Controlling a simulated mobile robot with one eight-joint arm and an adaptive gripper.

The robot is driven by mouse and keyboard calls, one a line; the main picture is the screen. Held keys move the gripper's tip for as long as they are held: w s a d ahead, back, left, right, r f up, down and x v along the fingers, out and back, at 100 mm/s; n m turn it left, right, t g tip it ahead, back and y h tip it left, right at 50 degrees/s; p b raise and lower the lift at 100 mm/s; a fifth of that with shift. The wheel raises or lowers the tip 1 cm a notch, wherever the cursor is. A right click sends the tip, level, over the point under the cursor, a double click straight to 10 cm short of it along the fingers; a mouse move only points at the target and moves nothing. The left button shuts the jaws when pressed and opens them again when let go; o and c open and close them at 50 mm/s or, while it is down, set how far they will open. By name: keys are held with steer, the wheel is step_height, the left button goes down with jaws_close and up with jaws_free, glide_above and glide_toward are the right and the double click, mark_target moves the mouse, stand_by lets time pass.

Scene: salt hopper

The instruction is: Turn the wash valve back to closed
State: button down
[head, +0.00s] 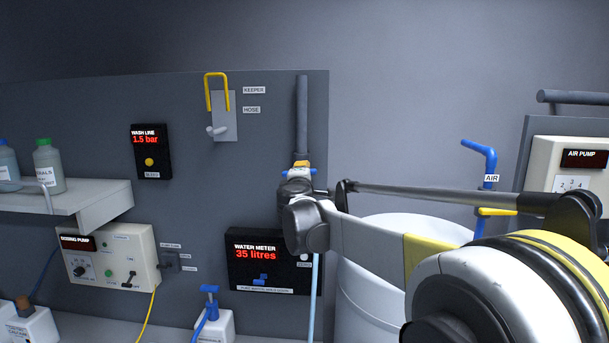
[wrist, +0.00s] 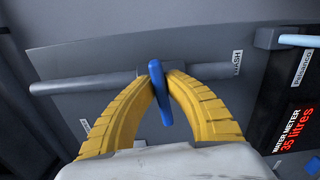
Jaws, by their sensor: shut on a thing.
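The wash valve's blue lever (wrist: 160,92) is between my gripper's (wrist: 160,78) two yellow fingers in the wrist view. The fingers are shut on it near its upper end. The lever lies across the grey pipe (wrist: 85,85), roughly at a right angle and slightly slanted. A "WASH" label (wrist: 237,63) is beside it. In the head view, my gripper (head: 301,166) is at the lower end of the vertical grey pipe (head: 301,115). A bit of the blue lever (head: 288,172) shows there; my wrist hides most of the valve.
The water meter (head: 262,262) reads 35 litres, just below left of my gripper. The wash line display (head: 151,150) reads 1.5 bar. A yellow keeper (head: 216,90) hangs on the panel. A white drum (head: 385,290) stands behind my arm. A blue air pipe (head: 490,160) is to the right.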

steer(key=shift+m, duration=0.3)
steer(key=c, duration=1.4)
jaws_free()
steer(key=shift+f, duration=0.1)
steer(key=s, duration=1.2)
steer(key=shift+a, duration=0.25)
